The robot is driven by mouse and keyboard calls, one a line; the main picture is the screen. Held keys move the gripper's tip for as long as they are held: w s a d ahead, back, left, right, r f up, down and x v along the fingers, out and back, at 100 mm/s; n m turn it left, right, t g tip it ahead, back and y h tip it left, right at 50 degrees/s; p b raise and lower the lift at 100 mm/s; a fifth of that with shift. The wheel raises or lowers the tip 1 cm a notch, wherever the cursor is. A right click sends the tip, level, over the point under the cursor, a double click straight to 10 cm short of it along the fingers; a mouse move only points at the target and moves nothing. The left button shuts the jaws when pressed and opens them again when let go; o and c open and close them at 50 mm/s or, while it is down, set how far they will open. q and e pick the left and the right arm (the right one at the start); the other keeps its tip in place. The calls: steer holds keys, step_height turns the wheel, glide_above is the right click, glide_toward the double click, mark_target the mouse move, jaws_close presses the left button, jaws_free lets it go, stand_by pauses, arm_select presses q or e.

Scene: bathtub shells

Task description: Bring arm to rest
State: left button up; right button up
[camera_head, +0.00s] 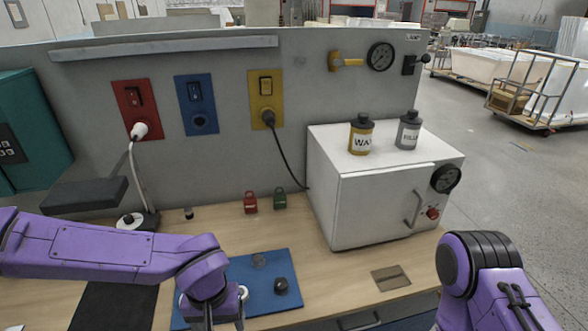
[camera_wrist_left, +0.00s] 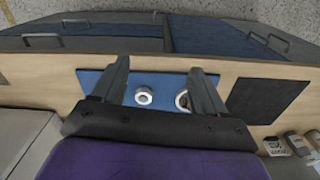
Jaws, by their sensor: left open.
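My purple left arm (camera_head: 110,248) reaches in from the left over the workbench, with its wrist above the blue mat (camera_head: 254,266). In the left wrist view, my left gripper (camera_wrist_left: 162,76) has two dark fingers spread wide, with nothing held between them. Beyond the fingers lies the blue mat (camera_wrist_left: 91,77), with a white ring-shaped piece (camera_wrist_left: 143,96) and a second round piece (camera_wrist_left: 183,99) partly hidden by a finger. My right arm (camera_head: 485,265) is folded at the lower right; its gripper is out of frame.
A black knob (camera_head: 281,286) is on the mat. Red (camera_head: 250,203) and green (camera_head: 280,199) padlocks stand by the grey panel (camera_head: 230,165). A lamp base (camera_head: 138,220) stands behind my left arm.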

arm_select(q)
steer(key=s+a+f+n+t+y+b, duration=0.1)
steer(key=s+a+f+y+b, duration=0.2)
steer(key=f, duration=0.6)
steer(key=s+a+f+n+t+b, duration=0.1)
steer(key=s+a+f+n+b, duration=0.15)
steer(key=a+f, duration=0.45)
steer(key=s+a+f+n+y+b, duration=0.1)
steer(key=s+f+y+b, duration=0.15)
steer(key=f, duration=0.75)
steer(key=s+a+f+n+t+h+b, duration=0.1)
steer(key=s+a+f+b, duration=0.3)
steer(key=s+f, duration=0.5)
steer(key=shift+a+f+h+b, duration=0.2)
steer(key=shift+f+h+b, duration=0.45)
steer(key=shift+f, duration=0.25)
arm_select(e)
step_height(320, 180, down, 13)
steer(key=shift+s+d+f, duration=0.15)
steer(key=shift+s, duration=0.3)
